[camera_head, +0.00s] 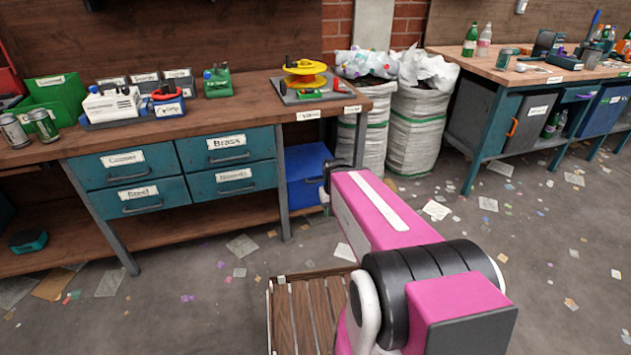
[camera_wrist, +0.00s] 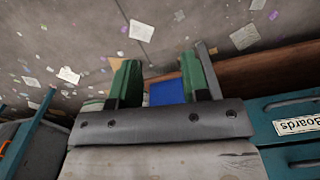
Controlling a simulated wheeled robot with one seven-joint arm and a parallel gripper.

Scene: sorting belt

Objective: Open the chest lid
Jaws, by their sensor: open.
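A blue box (camera_head: 303,190), the only thing I see that looks like the chest, stands at the right end under the left workbench, its lid seemingly down. My arm hides its right side. My gripper (camera_wrist: 163,80) shows in the wrist view with its two green-padded fingers apart and nothing held between them. A blue patch, likely the chest (camera_wrist: 167,92), shows beyond the gap between the fingers. In the head view my gripper is mostly hidden behind my pink arm, close to the chest's right side. I cannot tell whether it touches the chest.
The left workbench (camera_head: 245,110) has teal drawers (camera_head: 226,147) left of the chest and a leg beside it. White sacks (camera_head: 418,125) stand behind my arm. A wooden slatted crate (camera_head: 300,310) is at the front. The floor between is open, with scattered scraps.

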